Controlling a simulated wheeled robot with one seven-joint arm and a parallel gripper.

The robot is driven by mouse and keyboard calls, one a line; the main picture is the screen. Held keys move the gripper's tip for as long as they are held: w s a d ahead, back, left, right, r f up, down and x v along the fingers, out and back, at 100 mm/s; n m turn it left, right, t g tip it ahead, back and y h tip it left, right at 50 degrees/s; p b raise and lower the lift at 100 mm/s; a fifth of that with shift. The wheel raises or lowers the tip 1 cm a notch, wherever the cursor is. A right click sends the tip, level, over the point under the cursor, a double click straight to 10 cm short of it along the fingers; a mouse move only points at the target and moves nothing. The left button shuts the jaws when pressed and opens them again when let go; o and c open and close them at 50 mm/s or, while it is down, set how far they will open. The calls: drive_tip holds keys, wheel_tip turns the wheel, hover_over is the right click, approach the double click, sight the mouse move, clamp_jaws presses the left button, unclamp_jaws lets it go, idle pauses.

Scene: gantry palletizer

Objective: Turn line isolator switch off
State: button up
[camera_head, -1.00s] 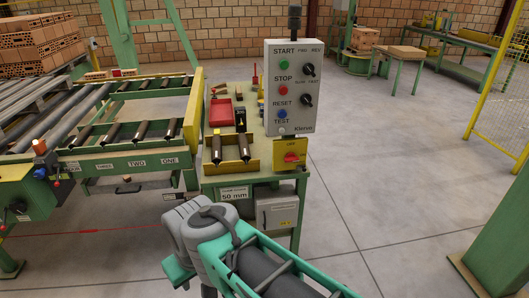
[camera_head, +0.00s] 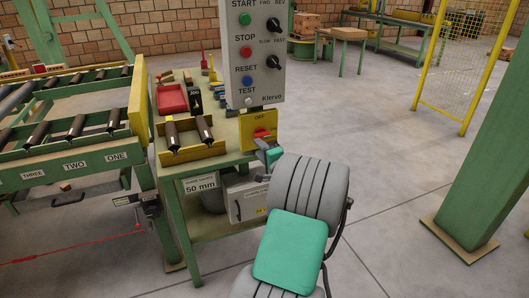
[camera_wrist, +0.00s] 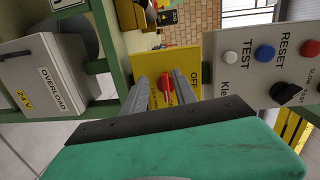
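The line isolator switch is a yellow plate (camera_head: 259,141) with a red knob (camera_head: 262,132), on the front of the bench below the grey control panel. "OFF" is printed above the knob. My gripper (camera_head: 268,153) is just in front of the plate, near its lower right in the head view. In the wrist view the gripper (camera_wrist: 164,88) is open, with its two grey fingers apart. The red knob (camera_wrist: 167,84) shows between them, and the fingers cover parts of the yellow plate (camera_wrist: 180,60). I cannot tell whether the fingers touch the knob.
The control panel (camera_head: 257,60) with its buttons and knobs stands above the switch, on the right in the wrist view. A grey OVERLOAD box (camera_wrist: 45,85) hangs below the bench. A roller conveyor (camera_head: 65,140) is at left. Open floor lies to the right.

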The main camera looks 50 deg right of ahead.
sight(263, 137)
drive_tip(key=shift+m+h, duration=0.8)
drive_tip(key=shift+m, duration=0.1)
drive_tip(key=w+d, duration=0.1)
drive_tip(key=d, duration=0.1)
drive_tip(key=w+d, duration=0.1)
drive_tip(key=d, duration=0.1)
drive_tip(key=w+d, duration=0.1)
drive_tip(key=d, duration=0.1)
drive_tip(key=shift+w+d, duration=0.4)
drive_tip(key=shift+c, duration=0.4)
clamp_jaws()
